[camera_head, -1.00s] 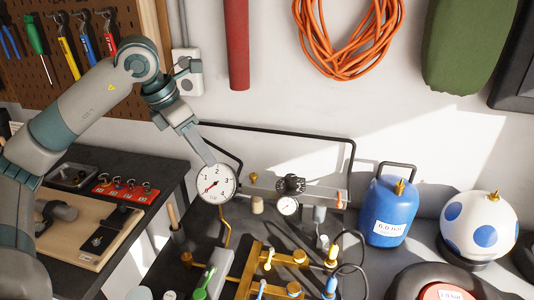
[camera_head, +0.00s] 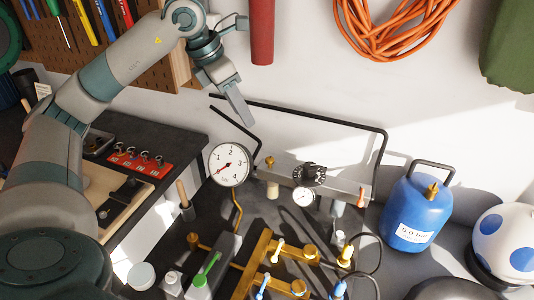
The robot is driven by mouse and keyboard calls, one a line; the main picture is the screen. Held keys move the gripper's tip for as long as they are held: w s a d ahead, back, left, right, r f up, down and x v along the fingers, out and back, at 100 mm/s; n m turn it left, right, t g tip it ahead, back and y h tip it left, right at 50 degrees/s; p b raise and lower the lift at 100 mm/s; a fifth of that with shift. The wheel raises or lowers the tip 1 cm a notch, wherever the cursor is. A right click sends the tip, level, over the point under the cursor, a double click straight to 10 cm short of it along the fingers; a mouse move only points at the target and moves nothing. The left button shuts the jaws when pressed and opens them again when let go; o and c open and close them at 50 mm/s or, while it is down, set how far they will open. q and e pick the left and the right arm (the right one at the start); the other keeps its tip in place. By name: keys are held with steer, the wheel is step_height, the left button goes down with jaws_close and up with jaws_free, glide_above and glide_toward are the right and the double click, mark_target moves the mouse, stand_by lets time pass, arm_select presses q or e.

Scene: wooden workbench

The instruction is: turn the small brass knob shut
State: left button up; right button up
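A small brass knob (camera_head: 270,161) stands on the left end of a grey metal block (camera_head: 285,174), left of a black ribbed dial (camera_head: 310,174). My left gripper (camera_head: 246,118) hangs above and to the left of this knob, apart from it in the picture, pointing down and right. Its fingers show nearly edge-on, so I cannot tell whether they are open; nothing shows held. A large white gauge (camera_head: 229,165) is below the gripper, its red needle toward the lower left. A small gauge (camera_head: 303,197) sits under the dial. My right gripper is not in view.
A black pipe (camera_head: 320,116) runs behind the block. A brass manifold (camera_head: 261,262) with several valves and hoses is in front. A blue tank (camera_head: 415,212) and a white ball-shaped tank with blue spots (camera_head: 506,244) stand at right. A dark bench (camera_head: 178,135) is at left.

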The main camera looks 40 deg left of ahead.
mark_target(269, 159)
arm_select(q)
steer(key=p+x, duration=0.5)
steer(key=x, duration=1.2)
steer(key=shift+w+f, duration=0.1)
steer(key=shift+f, duration=0.1)
jaws_close()
